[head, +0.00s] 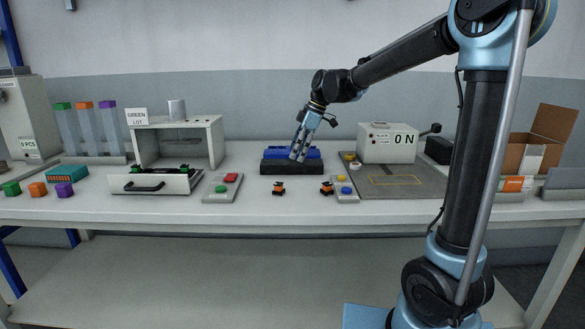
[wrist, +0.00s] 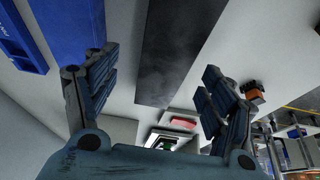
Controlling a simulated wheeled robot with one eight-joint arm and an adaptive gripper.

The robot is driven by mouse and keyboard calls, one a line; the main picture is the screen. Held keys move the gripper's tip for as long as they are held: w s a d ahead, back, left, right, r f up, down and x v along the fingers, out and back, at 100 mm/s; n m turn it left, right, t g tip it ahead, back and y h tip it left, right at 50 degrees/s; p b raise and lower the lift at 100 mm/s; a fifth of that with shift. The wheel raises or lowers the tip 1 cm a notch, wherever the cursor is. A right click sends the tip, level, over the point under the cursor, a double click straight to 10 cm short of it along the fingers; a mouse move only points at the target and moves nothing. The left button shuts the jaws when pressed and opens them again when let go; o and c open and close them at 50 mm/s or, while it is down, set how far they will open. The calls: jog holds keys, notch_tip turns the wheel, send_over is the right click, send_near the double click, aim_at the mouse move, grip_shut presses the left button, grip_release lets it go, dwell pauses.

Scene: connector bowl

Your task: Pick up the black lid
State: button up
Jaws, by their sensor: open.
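A black lid (head: 275,168), seen as a flat dark slab, stands on the table in front of a blue bin (head: 278,153) in the head view. My gripper (head: 299,155) is over the right part of the blue bin and the slab. Its fingers point down and are tilted. In the wrist view, my gripper (wrist: 160,75) is open and empty, its two fingers wide apart. The dark lid (wrist: 180,48) lies beyond and between them, and the blue bin (wrist: 18,38) is at upper left. I cannot tell whether the fingers touch anything.
Two small orange-and-black parts (head: 279,188) (head: 327,188) lie in front of the lid. A button box (head: 222,190) is to the left, beside an open drawer (head: 150,187). A grey mat (head: 410,185) and white machine (head: 388,145) are to the right. Bare table (head: 300,205) runs along the front.

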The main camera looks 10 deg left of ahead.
aim_at(292, 162)
jog(key=x, duration=0.5)
jog(key=shift+s+r, duration=0.1)
jog(key=shift+s, duration=0.25)
jog(key=c, duration=1.1)
